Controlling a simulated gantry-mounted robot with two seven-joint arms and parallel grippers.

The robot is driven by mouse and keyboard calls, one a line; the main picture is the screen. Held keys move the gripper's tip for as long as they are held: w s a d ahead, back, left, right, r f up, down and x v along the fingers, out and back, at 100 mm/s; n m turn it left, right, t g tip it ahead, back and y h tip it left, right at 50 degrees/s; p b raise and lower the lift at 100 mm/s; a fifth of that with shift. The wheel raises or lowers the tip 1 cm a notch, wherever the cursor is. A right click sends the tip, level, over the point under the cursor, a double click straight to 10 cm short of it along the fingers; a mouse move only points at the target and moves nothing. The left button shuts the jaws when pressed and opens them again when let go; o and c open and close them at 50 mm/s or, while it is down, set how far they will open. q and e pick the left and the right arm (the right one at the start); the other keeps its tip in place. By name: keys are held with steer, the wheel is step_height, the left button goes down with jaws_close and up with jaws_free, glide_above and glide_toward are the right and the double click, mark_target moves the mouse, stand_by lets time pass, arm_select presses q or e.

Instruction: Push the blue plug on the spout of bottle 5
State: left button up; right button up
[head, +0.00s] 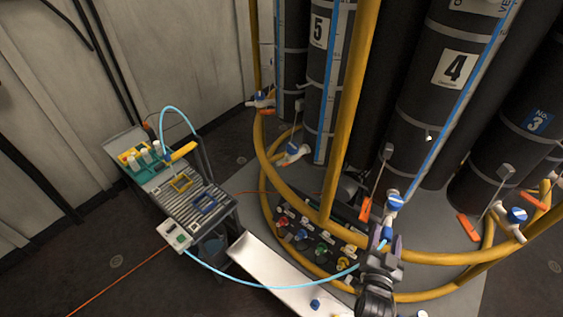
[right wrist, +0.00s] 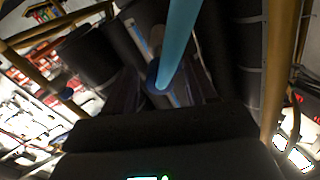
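Bottle 5 (head: 322,75) is a tall dark cylinder with a white number label, behind the yellow rail. Its likely spout (head: 293,153), white with blue, sticks out low at the rail; I cannot make out a separate plug on it. A small blue piece (head: 315,304) lies on the white tray (head: 275,272); I cannot tell whether it is the plug. My right gripper (head: 386,243) is at the rail, right of and apart from that spout. It appears shut on the light-blue hose (head: 300,286), which runs between its fingers in the right wrist view (right wrist: 177,45). My left gripper is out of view.
A cart (head: 205,205) with a meter (head: 175,235) and a rack of white-capped vials (head: 145,157) stands at left, where the hose begins. Bottle 4 (head: 450,75) stands at right. Yellow rails (head: 350,100) and several coloured fittings (head: 302,235) crowd the middle. An orange cable crosses the floor.

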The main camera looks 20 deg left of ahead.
mark_target(386, 240)
jaws_close()
steer(key=shift+s+r, duration=0.1)
steer(key=shift+s+a+p, duration=0.2)
steer(key=shift+s+p, duration=0.8)
steer(key=shift+s, duration=0.35)
steer(key=shift+s+a+p, duration=0.2)
steer(key=shift+s+p, duration=0.55)
steer(key=shift+s, duration=0.7)
steer(key=shift+n, duration=0.3)
